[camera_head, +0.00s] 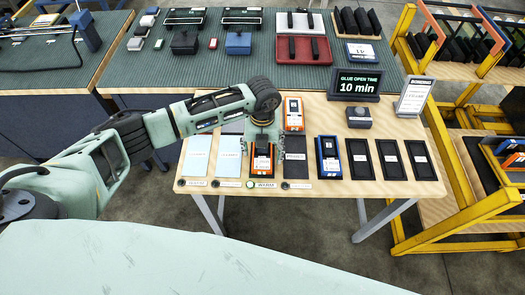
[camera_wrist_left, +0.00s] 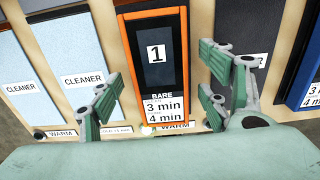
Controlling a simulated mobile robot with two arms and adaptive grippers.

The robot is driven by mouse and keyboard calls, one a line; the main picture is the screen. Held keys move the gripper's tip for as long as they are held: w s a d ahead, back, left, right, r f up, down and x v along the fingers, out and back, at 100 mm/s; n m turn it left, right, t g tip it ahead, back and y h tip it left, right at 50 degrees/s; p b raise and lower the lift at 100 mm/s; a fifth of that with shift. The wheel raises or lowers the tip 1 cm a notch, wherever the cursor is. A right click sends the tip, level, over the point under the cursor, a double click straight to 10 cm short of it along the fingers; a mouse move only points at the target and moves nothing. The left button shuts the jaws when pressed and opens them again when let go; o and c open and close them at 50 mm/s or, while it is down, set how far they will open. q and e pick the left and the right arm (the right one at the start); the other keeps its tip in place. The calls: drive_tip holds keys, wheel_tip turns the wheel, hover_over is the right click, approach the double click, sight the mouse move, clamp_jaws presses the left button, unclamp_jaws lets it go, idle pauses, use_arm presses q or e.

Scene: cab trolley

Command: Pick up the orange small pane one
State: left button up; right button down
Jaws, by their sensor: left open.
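An orange-framed dark pane (camera_head: 262,163) lies on the wooden table top; in the left wrist view the pane (camera_wrist_left: 157,60) carries a "1" and a label reading "BARE", 3 min and 4 min. My left gripper (camera_head: 263,146) is over it, and in the left wrist view the open gripper (camera_wrist_left: 163,95) has fingers to the left and right of the pane with nothing between them but the pane below. I cannot tell whether the fingers touch it. A second orange-framed piece (camera_head: 294,114) lies farther back. My right gripper is not in view.
Light blue cleaner pads (camera_head: 197,156) lie left of the pane, a dark slot (camera_head: 295,158) and a blue-framed pane (camera_head: 329,157) to its right. Black trays (camera_head: 393,160) lie further right. A "10 min" display (camera_head: 359,85) stands behind, with a yellow rack (camera_head: 465,215) at right.

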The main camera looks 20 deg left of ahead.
use_arm(q)
drive_tip(key=shift+c, duration=0.6)
drive_tip(key=c, duration=1.3)
drive_tip(key=shift+r, duration=0.1)
